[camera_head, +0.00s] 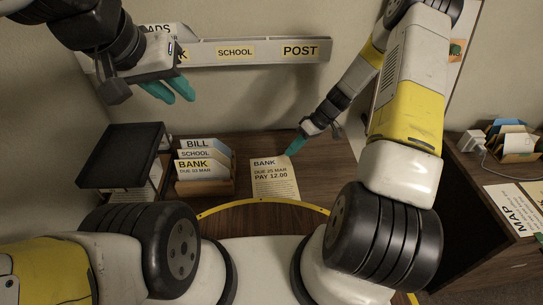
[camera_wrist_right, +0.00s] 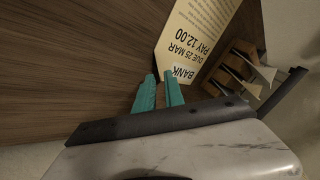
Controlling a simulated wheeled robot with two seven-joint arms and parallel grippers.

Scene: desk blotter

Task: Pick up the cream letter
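The cream letter (camera_head: 273,181), printed "BANK, DUE 25 MAR, PAY 12.00", lies on the brown desk in the head view. In the right wrist view the cream letter (camera_wrist_right: 196,34) shows upside down just past my fingertips. My right gripper (camera_head: 292,149) is at the letter's far right corner. In the right wrist view the teal fingers of my right gripper (camera_wrist_right: 159,78) stand apart with a narrow gap, and the letter's corner is at their tips. I cannot tell whether they touch it. My left gripper (camera_head: 178,94) is open and empty, raised at the upper left.
A wooden letter rack (camera_head: 205,187) with BILL, SCHOOL and BANK letters stands left of the cream letter. A black tray stack (camera_head: 122,155) is further left. A wall rack (camera_head: 262,50) labelled SCHOOL and POST hangs behind. Bare desk lies right of the letter.

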